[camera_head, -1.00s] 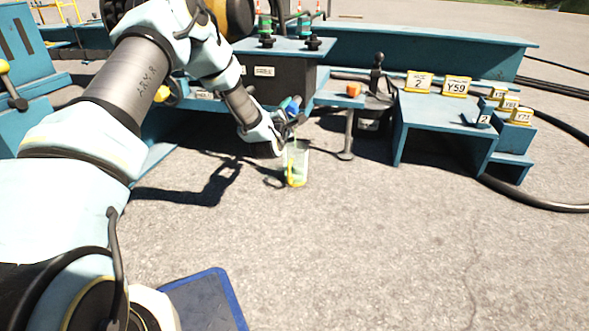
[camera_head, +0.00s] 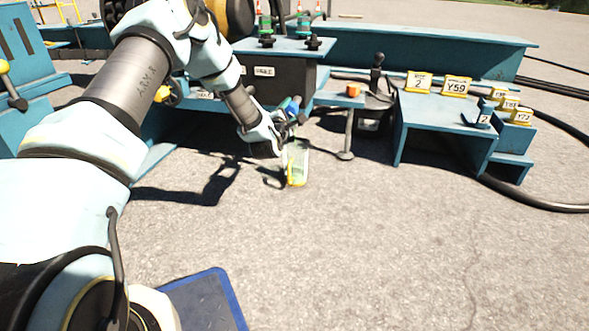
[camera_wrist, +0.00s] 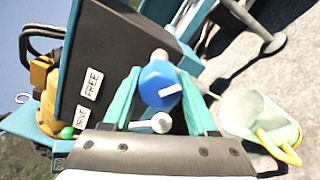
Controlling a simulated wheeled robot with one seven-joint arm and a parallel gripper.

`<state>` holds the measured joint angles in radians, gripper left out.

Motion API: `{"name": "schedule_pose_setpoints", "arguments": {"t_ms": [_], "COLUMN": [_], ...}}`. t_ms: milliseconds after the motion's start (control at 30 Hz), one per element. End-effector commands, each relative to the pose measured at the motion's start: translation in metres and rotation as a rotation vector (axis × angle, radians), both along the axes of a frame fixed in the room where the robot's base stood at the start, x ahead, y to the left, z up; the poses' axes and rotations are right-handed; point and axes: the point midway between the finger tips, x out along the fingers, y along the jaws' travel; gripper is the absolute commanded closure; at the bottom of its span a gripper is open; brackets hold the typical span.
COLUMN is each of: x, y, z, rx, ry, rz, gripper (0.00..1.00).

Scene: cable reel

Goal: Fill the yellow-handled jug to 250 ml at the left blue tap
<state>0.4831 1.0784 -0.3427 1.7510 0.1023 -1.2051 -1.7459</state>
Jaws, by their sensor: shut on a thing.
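The clear jug (camera_head: 298,160) with its yellow handle is below the end of my arm in the head view. Greenish content shows in it, but I cannot read its level against a mark. In the wrist view the jug (camera_wrist: 243,108) is right of my fingers, its yellow handle (camera_wrist: 284,148) toward the lower right. My gripper (camera_wrist: 160,80) has its teal fingers on both sides of the blue tap knob (camera_wrist: 158,86) and is shut on it. The knob's white pointer points right. The blue tap (camera_head: 291,103) also shows in the head view, partly hidden by my gripper.
A dark box with white labels (camera_wrist: 91,83) is close left of my fingers. A small orange object (camera_head: 354,89) sits on the ledge to the right. A teal bench (camera_head: 440,115) with yellow number tags stands farther right. The pavement in front is open.

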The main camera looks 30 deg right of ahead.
Motion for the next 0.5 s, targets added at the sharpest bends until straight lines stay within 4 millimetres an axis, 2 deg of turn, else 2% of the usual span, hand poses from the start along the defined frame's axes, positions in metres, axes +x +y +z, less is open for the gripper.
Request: {"name": "schedule_pose_setpoints", "arguments": {"t_ms": [267, 367, 500], "x": [0.0003, 0.0000, -0.0006], "y": [0.0012, 0.0009, 0.0003], "z": [-0.0010, -0.0004, -0.0004], "rx": [0.011, 0.079, 0.253], "ry": [-0.006, -0.070, -0.232], "rz": [0.002, 0.001, 0.000], "gripper": [0.91, 0.91, 0.91]}}
